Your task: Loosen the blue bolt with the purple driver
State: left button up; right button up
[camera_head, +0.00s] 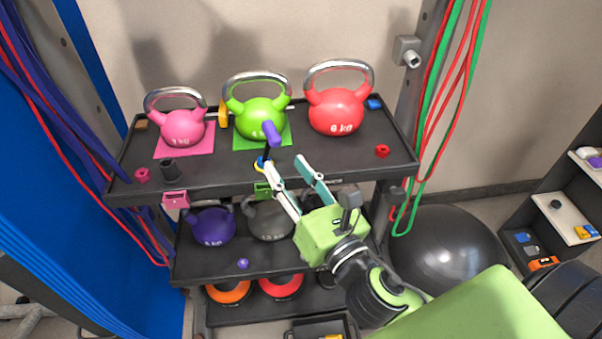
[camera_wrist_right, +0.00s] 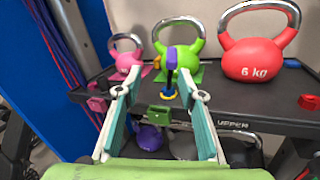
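The purple driver (camera_head: 271,132) stands upright, slightly tilted, on the top shelf in front of the green kettlebell. My left gripper is not in view.
Pink (camera_head: 183,126), green (camera_head: 261,118) and red (camera_head: 336,112) kettlebells stand along the back of the top shelf (camera_head: 345,160). A dark cup-like piece (camera_head: 170,168) and a red nut-like piece (camera_head: 382,151) lie near the front. Lower shelves hold more kettlebells.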

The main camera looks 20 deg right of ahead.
aim_at(269, 127)
jog(key=shift+g+h, duration=0.3)
jog(key=shift+h, duration=0.2)
jog(key=w, duration=0.8)
jog(key=w+d+f, duration=0.1)
jog(key=w, duration=0.4)
jog(key=shift+w+f, duration=0.1)
grip_shut()
jog(key=shift+r+p, duration=0.65)
jog(key=shift+p, duration=0.25)
jog(key=shift+r+p, duration=1.6)
jog(key=shift+p, duration=0.4)
